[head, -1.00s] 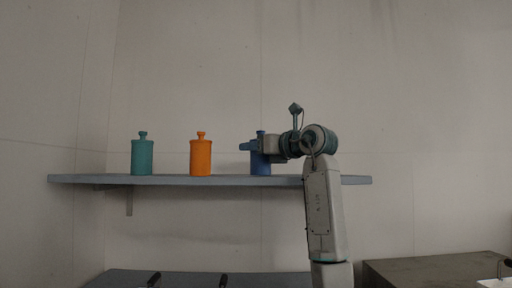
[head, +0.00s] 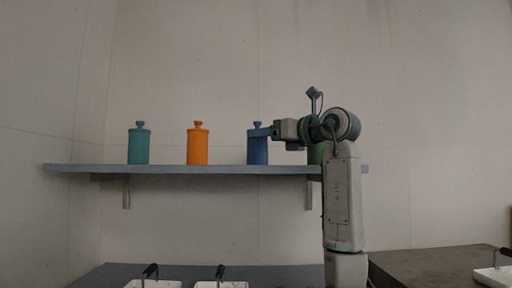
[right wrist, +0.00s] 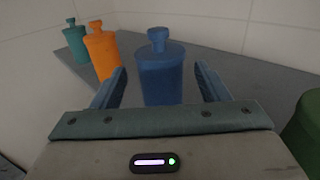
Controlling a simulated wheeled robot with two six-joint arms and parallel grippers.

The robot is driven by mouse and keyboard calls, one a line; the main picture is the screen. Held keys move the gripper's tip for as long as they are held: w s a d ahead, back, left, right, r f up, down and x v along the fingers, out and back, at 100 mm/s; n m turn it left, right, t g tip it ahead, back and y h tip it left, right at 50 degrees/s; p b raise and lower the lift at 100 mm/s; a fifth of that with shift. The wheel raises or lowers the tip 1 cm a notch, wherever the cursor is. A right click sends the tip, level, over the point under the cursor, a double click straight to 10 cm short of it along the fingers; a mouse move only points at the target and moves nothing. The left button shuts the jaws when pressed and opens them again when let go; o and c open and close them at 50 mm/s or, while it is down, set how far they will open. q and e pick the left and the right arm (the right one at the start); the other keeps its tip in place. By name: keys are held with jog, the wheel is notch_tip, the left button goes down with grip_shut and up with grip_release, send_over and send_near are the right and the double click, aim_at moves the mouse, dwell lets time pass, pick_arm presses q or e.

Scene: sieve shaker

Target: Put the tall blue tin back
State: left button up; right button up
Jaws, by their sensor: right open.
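The tall blue tin (head: 257,150) stands upright on the wall shelf (head: 180,169), to the right of the orange tin. My right gripper (head: 262,131) is at the tin's upper right side in the head view. In the right wrist view the blue tin (right wrist: 161,75) stands upright ahead, and the open fingers of my right gripper (right wrist: 160,88) lie to its left and right with a gap on each side. The tin's base is hidden behind the gripper body there. My left gripper is not in view.
A teal tin (head: 138,144) and an orange tin (head: 197,145) stand to the left on the shelf. A green tin (head: 315,154) stands at the right, partly behind my right arm. White trays with black handles (head: 150,283) sit on the surface below.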

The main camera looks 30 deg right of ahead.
jog(key=b+v, duration=0.1)
jog(key=v, duration=0.5)
jog(key=shift+b, duration=0.4)
